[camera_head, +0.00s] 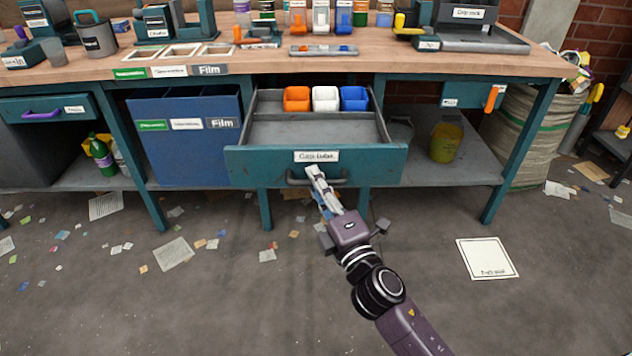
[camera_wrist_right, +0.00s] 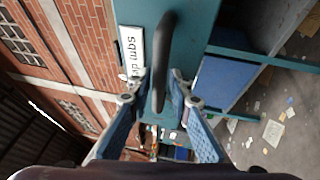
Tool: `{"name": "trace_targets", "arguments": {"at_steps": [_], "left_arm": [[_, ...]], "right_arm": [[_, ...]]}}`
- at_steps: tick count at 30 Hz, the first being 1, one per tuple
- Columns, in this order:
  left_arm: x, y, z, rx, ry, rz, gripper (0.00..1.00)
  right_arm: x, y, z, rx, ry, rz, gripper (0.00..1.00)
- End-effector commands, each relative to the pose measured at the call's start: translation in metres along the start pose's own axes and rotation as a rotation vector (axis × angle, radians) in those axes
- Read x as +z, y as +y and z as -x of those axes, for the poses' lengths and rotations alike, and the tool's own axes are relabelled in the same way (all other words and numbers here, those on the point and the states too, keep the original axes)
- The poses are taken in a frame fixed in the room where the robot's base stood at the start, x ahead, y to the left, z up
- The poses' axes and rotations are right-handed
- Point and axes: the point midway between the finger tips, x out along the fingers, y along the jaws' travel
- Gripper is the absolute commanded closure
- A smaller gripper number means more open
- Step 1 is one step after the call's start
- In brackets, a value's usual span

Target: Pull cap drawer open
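The cap drawer (camera_head: 227,163) is a teal drawer with a grey inside and a white label (camera_head: 316,156). It stands pulled out from under the workbench, with orange, white and blue bins (camera_head: 325,98) at its back. Its dark bar handle (camera_head: 338,180) is on the front panel. My right gripper (camera_head: 314,172) is at the handle. My left gripper is not in view.
The wooden workbench (camera_head: 330,65) above holds machines and containers. A blue bin box (camera_head: 185,155) stands left of the drawer, and a yellow bucket (camera_head: 446,142) sits on the lower shelf. The floor in front has scattered papers and is otherwise open.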

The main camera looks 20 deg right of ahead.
Motion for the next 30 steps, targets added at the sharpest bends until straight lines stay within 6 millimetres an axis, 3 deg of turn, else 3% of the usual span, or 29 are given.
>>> {"name": "trace_targets", "arguments": {"at_steps": [8,24,30], "left_arm": [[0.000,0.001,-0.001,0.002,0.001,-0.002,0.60],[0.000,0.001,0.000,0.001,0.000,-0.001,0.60],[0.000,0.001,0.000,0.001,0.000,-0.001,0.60]], "right_arm": [[0.000,0.000,0.008,-0.001,0.000,-0.002,0.81],[0.000,-0.001,0.095,-0.003,-0.003,-0.003,0.81],[0.000,-0.001,0.114,-0.002,-0.002,-0.003,0.81]]}}
